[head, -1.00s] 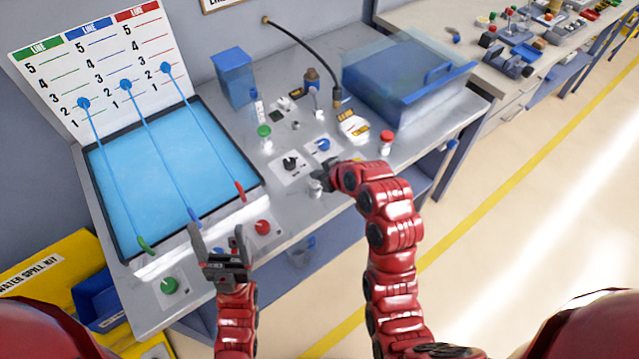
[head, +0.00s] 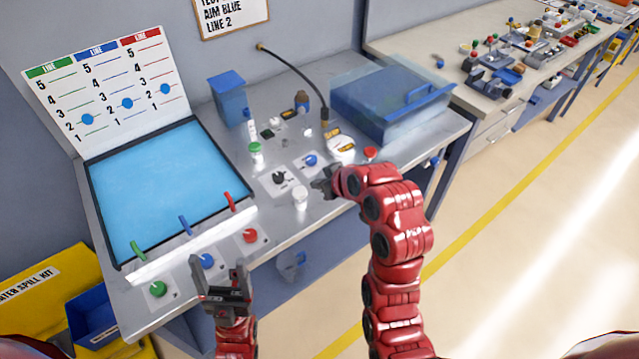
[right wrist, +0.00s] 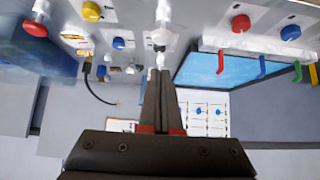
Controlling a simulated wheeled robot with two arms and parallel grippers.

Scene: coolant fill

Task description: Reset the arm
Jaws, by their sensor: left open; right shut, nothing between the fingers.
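My right gripper (head: 322,186) is shut and empty over the front of the bench. Its fingers also show in the right wrist view (right wrist: 162,85). A white knob (head: 300,194) stands just left of its tips; I cannot tell whether they touch. Behind it are a black dial (head: 281,178) and a blue button (head: 310,160). A red button (head: 370,153) lies to the right, partly near my arm. My left gripper (head: 219,268) is open and empty in front of the bench edge, near a blue button (head: 206,261).
A blue tank (head: 160,180) with green, blue and red nozzles fronts a line board (head: 105,90) carrying blue dots. A lidded blue box (head: 385,105) stands at the back right. A bent black hose (head: 298,75) arches behind the controls. A yellow bin (head: 45,300) sits lower left.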

